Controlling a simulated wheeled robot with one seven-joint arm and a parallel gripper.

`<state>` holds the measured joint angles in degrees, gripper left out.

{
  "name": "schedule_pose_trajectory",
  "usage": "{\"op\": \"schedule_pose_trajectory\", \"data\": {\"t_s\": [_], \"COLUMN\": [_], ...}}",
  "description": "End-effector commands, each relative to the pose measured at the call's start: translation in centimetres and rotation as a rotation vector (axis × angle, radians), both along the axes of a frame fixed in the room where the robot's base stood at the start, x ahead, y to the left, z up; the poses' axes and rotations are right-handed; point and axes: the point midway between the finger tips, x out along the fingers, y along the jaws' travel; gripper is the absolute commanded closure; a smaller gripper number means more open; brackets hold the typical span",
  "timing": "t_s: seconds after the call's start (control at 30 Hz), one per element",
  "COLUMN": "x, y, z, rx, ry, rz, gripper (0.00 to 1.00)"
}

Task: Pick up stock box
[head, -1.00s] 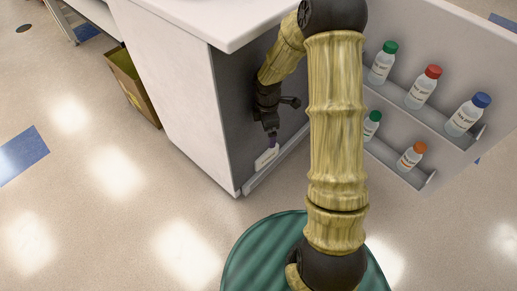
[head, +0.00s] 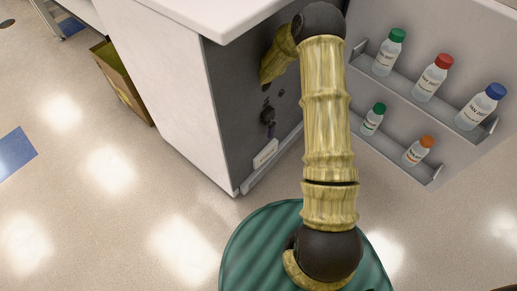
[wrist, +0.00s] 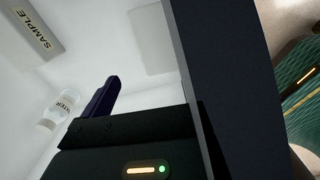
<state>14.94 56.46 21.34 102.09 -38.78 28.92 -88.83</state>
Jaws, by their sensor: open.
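No box with a readable stock label shows in either view. In the wrist view a grey box marked SAMPLE (wrist: 35,28) is at the upper left inside a white interior. A plain pale rectangular shape (wrist: 150,38) is at the top centre; I cannot tell what it is. My gripper (wrist: 103,97) is open, with one dark finger showing and nothing seen in it.
The cabinet door (head: 420,40) stands open on the right, its shelves holding several capped bottles (head: 434,78). A WATER bottle (wrist: 57,112) is at the left in the wrist view. A dark panel (wrist: 215,80) is close on the right. A bin (head: 122,85) stands at the left.

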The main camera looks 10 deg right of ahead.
Motion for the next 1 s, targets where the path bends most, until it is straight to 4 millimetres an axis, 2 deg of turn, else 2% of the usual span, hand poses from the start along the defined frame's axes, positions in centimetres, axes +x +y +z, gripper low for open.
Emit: {"op": "schedule_pose_trajectory", "data": {"t_s": [0.03,0.1,0.5,0.63,1.0], "x": [0.0,-0.1,-0.1,0.0,0.0], "y": [0.0,0.0,0.0,0.0,0.0], "z": [-1.3,-2.7,-9.6,-10.6,-10.8], "rx": [0.0,0.0,0.0,0.0,-0.001], "ry": [0.001,0.002,0.002,0.0,0.001], "rz": [0.0,0.0,-0.001,-0.001,-0.001], "gripper": [0.0,0.0,0.0,0.0,0.0]}}
